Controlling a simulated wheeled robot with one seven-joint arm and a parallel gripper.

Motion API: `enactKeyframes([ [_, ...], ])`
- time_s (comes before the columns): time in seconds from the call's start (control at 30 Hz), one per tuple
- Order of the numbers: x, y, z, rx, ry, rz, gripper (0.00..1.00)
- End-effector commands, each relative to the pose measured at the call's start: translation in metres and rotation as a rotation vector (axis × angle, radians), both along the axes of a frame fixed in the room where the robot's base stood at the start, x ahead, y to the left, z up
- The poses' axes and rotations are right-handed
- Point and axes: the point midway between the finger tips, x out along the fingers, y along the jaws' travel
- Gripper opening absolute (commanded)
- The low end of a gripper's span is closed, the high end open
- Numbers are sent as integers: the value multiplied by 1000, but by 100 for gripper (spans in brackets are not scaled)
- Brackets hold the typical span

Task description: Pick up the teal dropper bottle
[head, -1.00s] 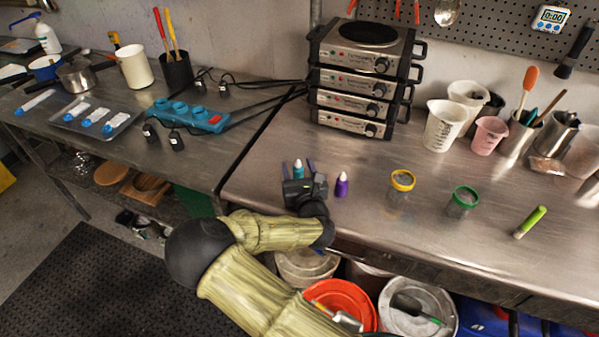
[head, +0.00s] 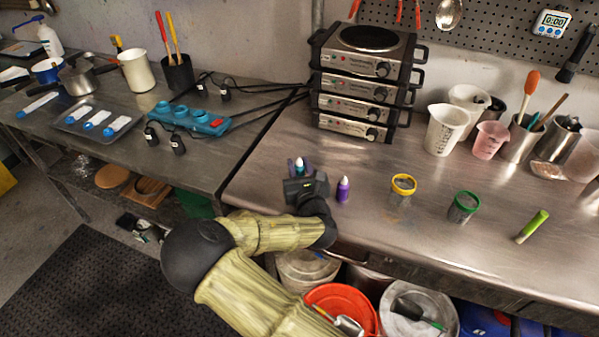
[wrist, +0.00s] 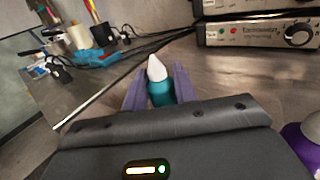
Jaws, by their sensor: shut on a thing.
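The teal dropper bottle (wrist: 160,91) stands upright between the two purple fingers of my gripper (wrist: 156,88) in the wrist view, its white tip pointing up. Its lower part is hidden behind the gripper body. In the head view the teal bottle (head: 299,166) shows only at its top, behind my gripper (head: 301,168). The gripper is shut on the bottle, near the front left part of the right steel table. Whether the bottle's base touches the table is hidden.
A purple dropper bottle (head: 343,190) stands just right of my gripper. Jars with a yellow lid (head: 403,184) and a green lid (head: 466,202) and a green tube (head: 532,226) are farther right. Stacked hotplates (head: 364,80) stand behind. The table between is clear.

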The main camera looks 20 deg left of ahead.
Motion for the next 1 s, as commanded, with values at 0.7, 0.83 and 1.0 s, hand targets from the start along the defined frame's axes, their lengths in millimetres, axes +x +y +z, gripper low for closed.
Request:
enactKeyframes([
  [0.7, 0, 0, 79, 0, 1, -1, 5],
  [0.83, 0, 0, 79, 0, 1, -1, 5],
  [1.0, 0, 0, 79, 0, 1, -1, 5],
])
